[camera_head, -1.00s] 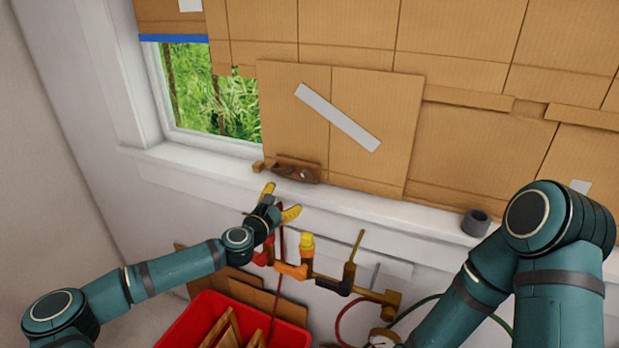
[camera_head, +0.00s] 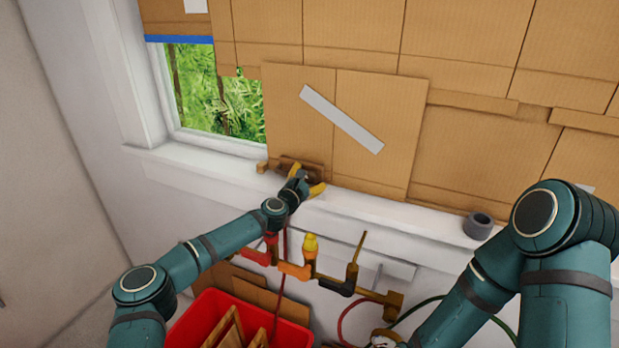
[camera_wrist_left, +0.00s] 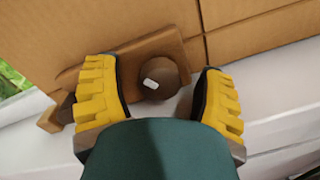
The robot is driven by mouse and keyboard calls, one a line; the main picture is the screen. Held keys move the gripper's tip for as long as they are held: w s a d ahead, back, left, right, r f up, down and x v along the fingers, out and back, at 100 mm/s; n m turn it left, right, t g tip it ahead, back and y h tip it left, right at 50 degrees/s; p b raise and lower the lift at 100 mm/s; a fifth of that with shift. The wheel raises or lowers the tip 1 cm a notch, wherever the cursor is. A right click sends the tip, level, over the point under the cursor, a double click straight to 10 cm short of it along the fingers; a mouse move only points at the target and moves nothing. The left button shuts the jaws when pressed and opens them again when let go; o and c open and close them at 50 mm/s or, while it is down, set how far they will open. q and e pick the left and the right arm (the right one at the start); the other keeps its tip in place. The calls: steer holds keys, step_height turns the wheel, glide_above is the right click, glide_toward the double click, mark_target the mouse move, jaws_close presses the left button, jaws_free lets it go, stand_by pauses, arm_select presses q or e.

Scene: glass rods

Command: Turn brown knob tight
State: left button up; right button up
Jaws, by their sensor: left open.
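The round brown knob (camera_wrist_left: 160,75), with a small white mark on it, sits on a wooden piece (camera_wrist_left: 128,58) in the left wrist view. My left gripper (camera_wrist_left: 163,100) is open, with one yellow finger left of the knob and one right of it. Neither finger clearly touches it. In the head view the left gripper (camera_head: 302,178) is at the window sill and mostly hides the knob and the wooden piece. My right arm shows at the right of the head view, but its gripper is out of frame.
Cardboard (camera_head: 385,115) covers the wall behind the sill (camera_head: 380,198). A dark roll (camera_head: 478,225) sits on the sill at right. Below the sill are pipes with a yellow-capped fitting (camera_head: 310,246) and valve handles. A red crate (camera_head: 195,320) holding wooden pieces stands below.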

arm_select(q)
steer(key=shift+w, duration=0.15)
jaws_close()
steer(key=shift+m+b, duration=0.7)
steer(key=shift+b, duration=0.4)
jaws_free()
steer(key=shift+d, duration=0.1)
